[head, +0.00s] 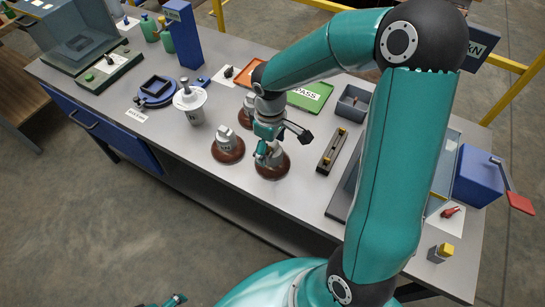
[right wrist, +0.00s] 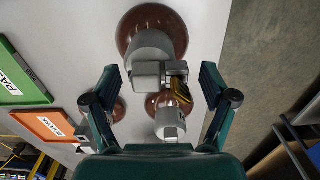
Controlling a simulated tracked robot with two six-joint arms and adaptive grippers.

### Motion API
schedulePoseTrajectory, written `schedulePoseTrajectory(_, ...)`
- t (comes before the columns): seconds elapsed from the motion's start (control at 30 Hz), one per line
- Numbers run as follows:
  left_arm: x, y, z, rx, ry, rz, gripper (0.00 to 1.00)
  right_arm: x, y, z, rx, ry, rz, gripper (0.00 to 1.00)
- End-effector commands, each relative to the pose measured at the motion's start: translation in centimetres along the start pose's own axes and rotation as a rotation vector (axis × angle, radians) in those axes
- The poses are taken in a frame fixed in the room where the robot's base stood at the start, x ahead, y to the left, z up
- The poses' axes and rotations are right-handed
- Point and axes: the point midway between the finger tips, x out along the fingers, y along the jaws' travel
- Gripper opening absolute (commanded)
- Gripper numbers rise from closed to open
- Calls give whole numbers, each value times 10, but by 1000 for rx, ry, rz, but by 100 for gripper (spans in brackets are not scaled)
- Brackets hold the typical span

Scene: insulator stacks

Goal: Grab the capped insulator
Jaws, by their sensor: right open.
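Several insulators with brown discs and grey metal caps stand on the grey bench: a left one (head: 228,150), a right one (head: 272,167) and one farther back (head: 246,119), partly hidden by my arm. I cannot tell for sure which is the capped one. My right gripper (head: 268,148) is open over the right insulator. In the right wrist view, its fingers (right wrist: 158,90) stand apart on either side of that insulator's grey metal fitting (right wrist: 147,75), with gaps on both sides. My left gripper (head: 172,301) shows only partly at the bottom edge; its jaws are unclear.
A white lidded pot (head: 191,104) stands left of the insulators. Behind are a green PASS tray (head: 318,88) and an orange tray (head: 246,76). A dark block with brass parts (head: 332,152) lies to the right. The bench front left of the insulators is clear.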

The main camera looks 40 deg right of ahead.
Motion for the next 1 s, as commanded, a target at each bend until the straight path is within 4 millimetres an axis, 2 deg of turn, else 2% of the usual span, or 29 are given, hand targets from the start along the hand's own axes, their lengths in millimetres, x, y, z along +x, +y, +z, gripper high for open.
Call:
schedulePoseTrajectory(0.07,0,0,0,0,0,0,82,0,0,0,0,0,0,83)
schedulePoseTrajectory(0.57,0,0,0,0,0,0,82,-1,0,0,1,1,0,0)
schedulePoseTrajectory(1.0,0,0,0,0,0,0,82,-5,1,-2,1,5,3,0)
